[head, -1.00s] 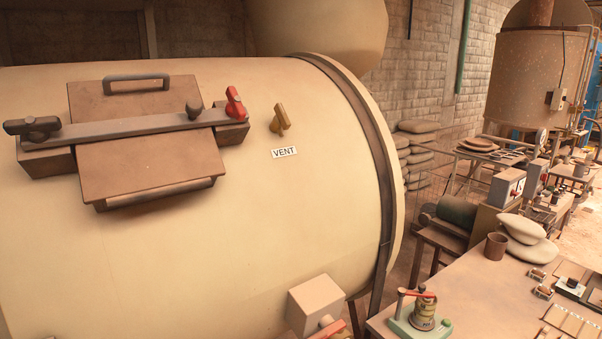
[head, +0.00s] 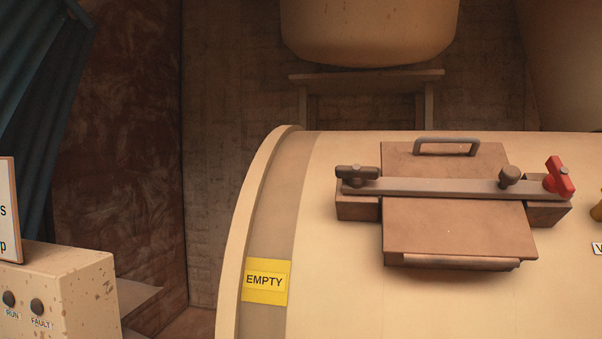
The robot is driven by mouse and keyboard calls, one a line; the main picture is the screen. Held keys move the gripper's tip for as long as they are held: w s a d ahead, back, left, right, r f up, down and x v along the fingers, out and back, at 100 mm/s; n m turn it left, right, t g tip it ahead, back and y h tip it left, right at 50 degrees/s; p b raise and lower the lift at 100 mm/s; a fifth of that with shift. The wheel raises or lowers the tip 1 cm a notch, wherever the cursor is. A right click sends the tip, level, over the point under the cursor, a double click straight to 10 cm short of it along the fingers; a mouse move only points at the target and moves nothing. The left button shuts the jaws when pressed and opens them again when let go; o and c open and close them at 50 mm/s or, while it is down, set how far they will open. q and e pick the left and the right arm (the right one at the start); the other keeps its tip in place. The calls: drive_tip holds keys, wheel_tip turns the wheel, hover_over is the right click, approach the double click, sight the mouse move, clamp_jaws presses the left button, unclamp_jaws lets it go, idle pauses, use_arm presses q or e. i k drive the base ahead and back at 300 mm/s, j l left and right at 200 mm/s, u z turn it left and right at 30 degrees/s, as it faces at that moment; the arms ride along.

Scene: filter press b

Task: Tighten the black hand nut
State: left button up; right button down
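The black hand nut (head: 357,173) sits at the left end of a flat metal clamp bar (head: 440,187). The bar lies across a brown square hatch cover (head: 455,228) on the cream tank. A red hand nut (head: 559,178) is at the bar's right end, with its wings tilted. A dark round knob (head: 509,175) stands on the bar between them. The black nut's wings lie roughly along the bar; I cannot tell how tight it is. Neither of my grippers shows in the head view.
The cream tank (head: 400,300) carries a yellow EMPTY label (head: 265,282) near its left rim. A panel box (head: 65,290) with RUN and FAULT buttons stands at lower left.

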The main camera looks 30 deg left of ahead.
sight(356, 179)
drive_tip(key=i+j+u, duration=0.1)
drive_tip(key=u, duration=0.55)
drive_tip(key=k+l+u, duration=0.15)
drive_tip(key=l+u, duration=0.15)
drive_tip(key=l, duration=0.15)
drive_tip(key=k, duration=0.05)
